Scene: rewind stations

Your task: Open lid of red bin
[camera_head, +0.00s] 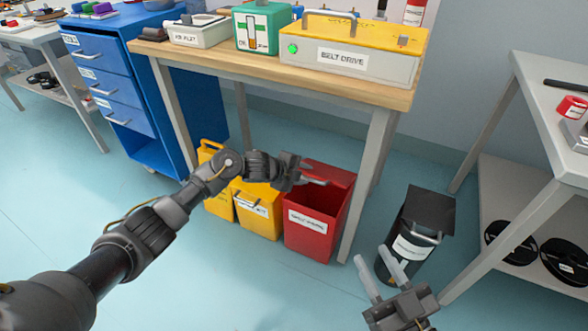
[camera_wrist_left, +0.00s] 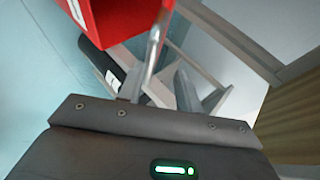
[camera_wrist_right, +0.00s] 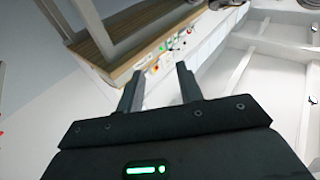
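The red bin (camera_head: 304,236) stands on the floor under the front right of the workbench, with a white label on its front. Its lid (camera_head: 332,178) is raised at the back, and the dark inside shows. My left gripper (camera_head: 307,172) is at the raised lid, over the bin's left side, its fingers apart. In the left wrist view, red bin surface (camera_wrist_left: 118,18) fills the top and a thin metal bar (camera_wrist_left: 153,45) shows by the fingers; I cannot tell if they touch it. My right gripper (camera_head: 371,254) is open and empty, low at the front right.
Yellow bins (camera_head: 259,217) stand left of the red bin. A black bin (camera_head: 408,258) stands to the right, past the bench leg (camera_head: 367,190). A blue drawer cabinet (camera_head: 125,105) is at left and a grey table (camera_head: 545,120) at right. The front floor is clear.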

